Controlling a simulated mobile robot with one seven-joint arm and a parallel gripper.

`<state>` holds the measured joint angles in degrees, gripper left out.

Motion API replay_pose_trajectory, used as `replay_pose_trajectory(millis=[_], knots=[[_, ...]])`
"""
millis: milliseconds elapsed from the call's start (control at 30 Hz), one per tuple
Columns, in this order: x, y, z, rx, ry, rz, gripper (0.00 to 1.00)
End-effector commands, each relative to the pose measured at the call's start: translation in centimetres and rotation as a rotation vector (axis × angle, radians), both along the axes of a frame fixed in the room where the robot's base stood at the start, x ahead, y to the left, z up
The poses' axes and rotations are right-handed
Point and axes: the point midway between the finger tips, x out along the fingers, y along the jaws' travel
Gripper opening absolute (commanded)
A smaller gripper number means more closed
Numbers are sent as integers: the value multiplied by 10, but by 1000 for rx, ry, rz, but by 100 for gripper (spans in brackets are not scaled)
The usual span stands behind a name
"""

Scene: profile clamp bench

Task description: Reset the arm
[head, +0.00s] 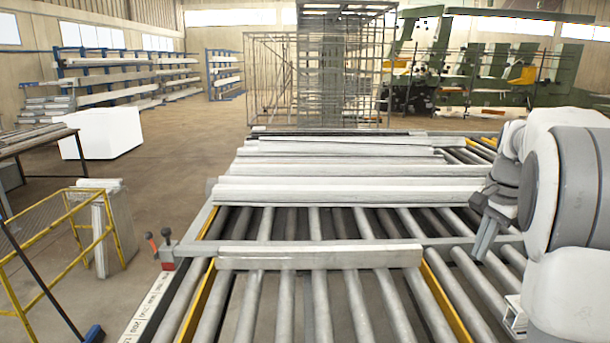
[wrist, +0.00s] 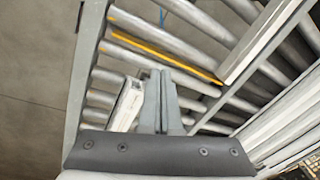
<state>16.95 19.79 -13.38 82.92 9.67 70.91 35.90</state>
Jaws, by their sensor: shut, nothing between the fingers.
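My gripper (head: 480,250) hangs at the right of the head view, over the right part of the roller bench (head: 285,300). Its fingers point down and are together, with nothing between them. In the wrist view the closed fingers (wrist: 163,78) stand over the rollers. A single grey profile (head: 320,257) lies across the rollers at the front, to the left of my gripper and apart from it. Its end also shows in the wrist view (wrist: 245,62).
Several long profiles (head: 350,188) lie behind, across the bench. A small white block (head: 514,314) sits low right, near my arm. A yellow railing (head: 62,255) stands left.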

Motion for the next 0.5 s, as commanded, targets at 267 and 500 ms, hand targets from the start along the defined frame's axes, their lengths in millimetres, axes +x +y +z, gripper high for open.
replay_pose_trajectory(millis=[267, 500], knots=[[-57, 82, 37, -55, -101, 302, 0], [-116, 142, 45, -130, -178, 570, 0]])
